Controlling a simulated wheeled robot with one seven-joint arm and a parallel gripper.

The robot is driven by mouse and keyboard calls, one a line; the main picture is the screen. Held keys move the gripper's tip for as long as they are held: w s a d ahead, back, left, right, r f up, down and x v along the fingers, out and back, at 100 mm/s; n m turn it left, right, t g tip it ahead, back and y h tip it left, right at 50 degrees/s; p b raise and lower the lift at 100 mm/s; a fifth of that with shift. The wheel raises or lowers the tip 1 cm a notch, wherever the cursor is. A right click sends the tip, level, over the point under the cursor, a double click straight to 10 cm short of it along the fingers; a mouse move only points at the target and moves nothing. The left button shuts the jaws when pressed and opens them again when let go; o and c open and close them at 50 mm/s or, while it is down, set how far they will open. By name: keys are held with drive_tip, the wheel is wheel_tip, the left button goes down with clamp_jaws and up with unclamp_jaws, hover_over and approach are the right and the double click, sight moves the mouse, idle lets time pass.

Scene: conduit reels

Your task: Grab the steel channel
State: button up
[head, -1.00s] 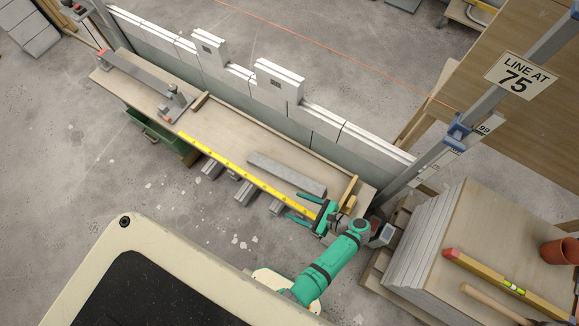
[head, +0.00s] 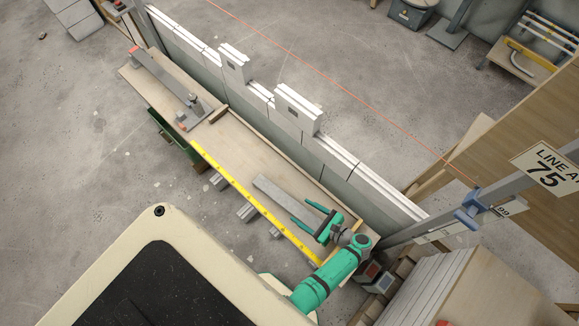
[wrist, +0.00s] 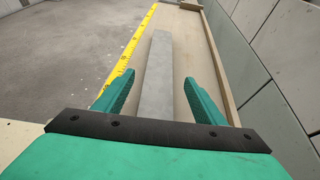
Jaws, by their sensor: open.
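The steel channel (head: 287,198) is a long grey bar lying on the wooden bench top (head: 240,150), to the right of a yellow measuring tape. In the wrist view the channel (wrist: 157,80) runs away from me, with its near end between my two green fingers. My gripper (head: 306,211) is open at the channel's near end, one finger on each side. In the wrist view my gripper (wrist: 155,88) shows a gap between each finger and the channel. I cannot tell how high the fingers are above the bench.
The yellow tape (head: 245,197) runs along the bench's front edge. A low wooden strip and a block wall (head: 345,168) line the back. A metal fixture (head: 193,112) stands at the far end. A post with a "LINE AT 75" sign (head: 548,168) rises at right.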

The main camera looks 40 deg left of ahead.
sight(289, 203)
drive_tip(key=shift+x, duration=3.2)
drive_tip(key=shift+c, duration=0.6)
clamp_jaws()
